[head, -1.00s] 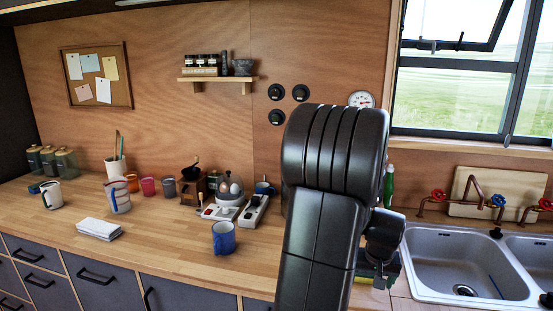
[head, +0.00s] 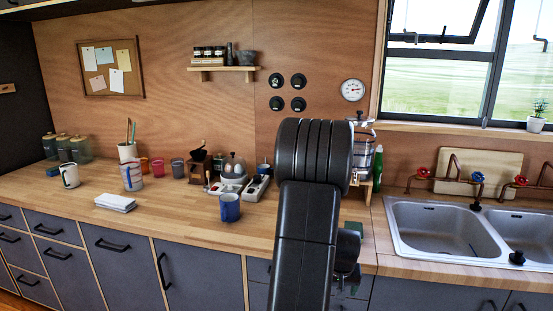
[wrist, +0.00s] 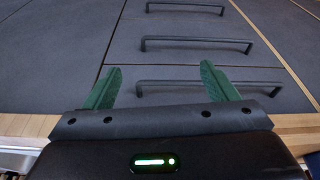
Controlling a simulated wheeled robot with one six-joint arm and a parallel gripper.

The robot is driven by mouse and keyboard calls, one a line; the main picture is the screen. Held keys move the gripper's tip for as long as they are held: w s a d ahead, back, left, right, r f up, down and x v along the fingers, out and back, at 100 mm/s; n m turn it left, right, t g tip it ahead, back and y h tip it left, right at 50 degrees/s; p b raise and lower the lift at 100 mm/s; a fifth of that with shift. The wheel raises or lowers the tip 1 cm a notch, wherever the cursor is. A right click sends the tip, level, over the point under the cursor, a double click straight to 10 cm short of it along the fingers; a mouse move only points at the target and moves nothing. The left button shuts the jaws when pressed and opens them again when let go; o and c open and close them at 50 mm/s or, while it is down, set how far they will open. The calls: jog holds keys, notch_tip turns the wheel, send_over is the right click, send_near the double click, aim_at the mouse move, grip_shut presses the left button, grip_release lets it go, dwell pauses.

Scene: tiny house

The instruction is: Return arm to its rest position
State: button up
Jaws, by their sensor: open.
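My gripper shows in the wrist view (wrist: 162,88) with its two green fingers spread apart and nothing between them. Beyond the fingers are dark drawer fronts with black bar handles. In the head view my arm stands upright in the middle and hides part of the counter and the lower cupboards.
A wooden counter (head: 180,222) holds a blue mug (head: 229,207), a folded white cloth (head: 115,202), a striped jug (head: 132,176) and a white mug (head: 70,175). A double sink (head: 440,232) lies to the right. A glass dispenser (head: 362,150) stands behind my arm.

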jog(key=a+f, duration=0.1)
jog(key=f, duration=0.1)
jog(key=a+f+b, duration=0.1)
jog(key=a+f, duration=0.1)
jog(key=shift+w+f, duration=0.1)
jog(key=shift+n, duration=0.3)
